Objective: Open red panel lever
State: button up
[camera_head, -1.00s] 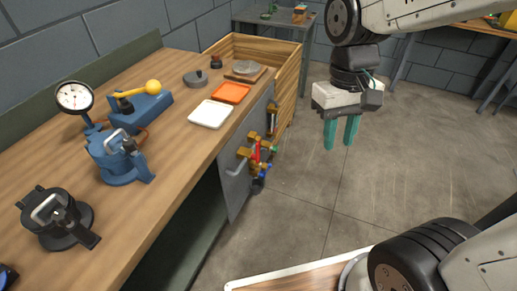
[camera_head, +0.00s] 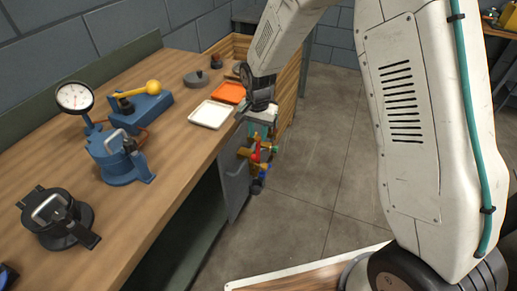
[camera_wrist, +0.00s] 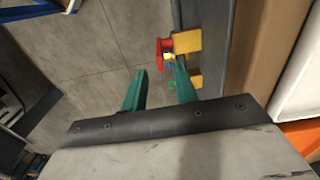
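The red lever (camera_head: 256,152) is on a brass valve on the grey panel (camera_head: 234,190), which hangs at the bench's front side. In the wrist view the red lever (camera_wrist: 162,50) shows just beyond the fingertips, beside the yellow-brass valve body (camera_wrist: 188,41). My gripper (camera_head: 260,130) is above the valves, pointing down, close to the panel. In the wrist view my gripper (camera_wrist: 160,76) has its two teal fingers apart with nothing between them. The right finger overlaps the pipe in that view; I cannot tell whether it touches.
Blue and green handles (camera_head: 264,168) sit close to the red lever. A white tray (camera_head: 211,114) and an orange tray (camera_head: 231,92) lie on the bench top near the panel. A wooden crate wall (camera_head: 290,75) stands behind. The floor right of the panel is clear.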

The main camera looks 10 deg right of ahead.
aim_at(258, 143)
notch_tip(258, 143, down, 8)
jog(key=shift+r, duration=0.1)
dwell(0.4)
grip_shut()
